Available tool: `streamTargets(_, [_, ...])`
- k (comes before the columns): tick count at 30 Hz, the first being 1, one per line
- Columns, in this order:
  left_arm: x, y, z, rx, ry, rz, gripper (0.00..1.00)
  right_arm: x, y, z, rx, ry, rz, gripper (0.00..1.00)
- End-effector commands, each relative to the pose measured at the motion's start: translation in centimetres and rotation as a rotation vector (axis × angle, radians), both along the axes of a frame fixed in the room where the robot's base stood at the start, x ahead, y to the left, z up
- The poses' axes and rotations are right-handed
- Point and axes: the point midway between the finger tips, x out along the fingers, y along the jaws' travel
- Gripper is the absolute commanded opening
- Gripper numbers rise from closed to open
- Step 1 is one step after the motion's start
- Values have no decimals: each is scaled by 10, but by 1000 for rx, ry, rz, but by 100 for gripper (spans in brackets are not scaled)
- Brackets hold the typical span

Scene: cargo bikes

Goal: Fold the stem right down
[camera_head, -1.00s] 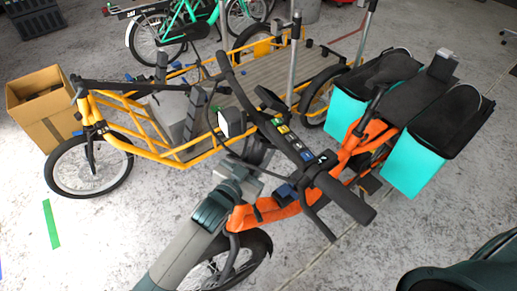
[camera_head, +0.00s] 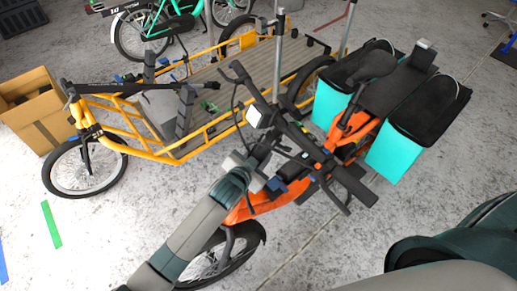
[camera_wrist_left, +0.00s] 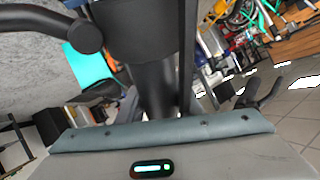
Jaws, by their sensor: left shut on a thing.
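The orange cargo bike (camera_head: 262,200) stands in the middle of the head view, with its front wheel lower left. My left gripper (camera_head: 250,170) is at the stem area just below the bar. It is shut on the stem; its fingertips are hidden. In the left wrist view a thick black stem (camera_wrist_left: 155,85) rises right in front of the gripper body. My right gripper is out of view.
A yellow cargo bike (camera_head: 150,150) stands close behind, its flat bed near the handlebar's far end. Turquoise panniers (camera_head: 395,155) hang at the orange bike's rear. A cardboard box (camera_head: 35,105) stands at left.

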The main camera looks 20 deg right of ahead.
Motion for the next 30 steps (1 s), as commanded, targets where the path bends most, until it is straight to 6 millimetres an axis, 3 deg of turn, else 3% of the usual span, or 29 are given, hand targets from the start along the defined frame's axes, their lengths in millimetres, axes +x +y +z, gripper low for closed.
streamTargets(16, [0,-2,-3,30,6,-1,0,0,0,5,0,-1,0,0])
streamTargets(17, [0,-2,-3,30,6,-1,39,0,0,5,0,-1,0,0])
streamTargets(18, [0,-2,-3,30,6,-1,49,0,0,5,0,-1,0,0])
streamTargets(30, [1,-2,-2,29,5,-1,51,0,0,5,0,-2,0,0])
